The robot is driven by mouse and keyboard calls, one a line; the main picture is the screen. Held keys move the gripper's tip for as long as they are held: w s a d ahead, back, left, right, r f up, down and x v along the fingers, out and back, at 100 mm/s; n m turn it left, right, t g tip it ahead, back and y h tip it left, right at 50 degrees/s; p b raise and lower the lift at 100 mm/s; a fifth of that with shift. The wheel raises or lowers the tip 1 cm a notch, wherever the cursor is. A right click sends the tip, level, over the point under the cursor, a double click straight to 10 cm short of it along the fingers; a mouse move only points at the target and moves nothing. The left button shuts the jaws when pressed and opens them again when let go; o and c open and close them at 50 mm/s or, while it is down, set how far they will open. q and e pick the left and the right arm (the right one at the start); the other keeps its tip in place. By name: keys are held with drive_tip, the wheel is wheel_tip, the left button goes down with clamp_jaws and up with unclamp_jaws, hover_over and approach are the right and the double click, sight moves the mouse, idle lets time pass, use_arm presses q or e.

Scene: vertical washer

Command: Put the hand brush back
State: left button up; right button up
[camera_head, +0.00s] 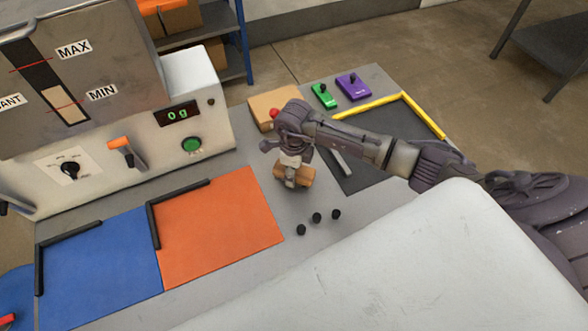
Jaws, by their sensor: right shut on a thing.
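My right gripper (291,165) reaches in from the right over the grey worktop and points down. It is shut on a small tan-brown piece (305,177), which looks like the hand brush. The fingers cover part of it, and its bristles cannot be made out. I cannot tell whether it touches the worktop. It is just right of the orange mat (215,228) and left of the dark grey mat (385,128).
Three black knobs (317,217) stand near the gripper. A tan box with a red button (268,100) is behind it. A green device (324,96), a purple device (353,86) and yellow edging (365,106) are farther back. The machine with a display (178,114) is left.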

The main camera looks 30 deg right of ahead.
drive_tip(key=shift+f, duration=0.2)
drive_tip(key=o, duration=1.1)
drive_tip(key=shift+r, duration=0.15)
drive_tip(key=shift+r, duration=0.25)
wheel_tip(320, 180, up, 10)
drive_tip(key=b, duration=0.3)
drive_tip(key=shift+r, duration=0.25)
drive_tip(key=shift+r+b, duration=0.3)
drive_tip(key=shift+r, duration=0.3)
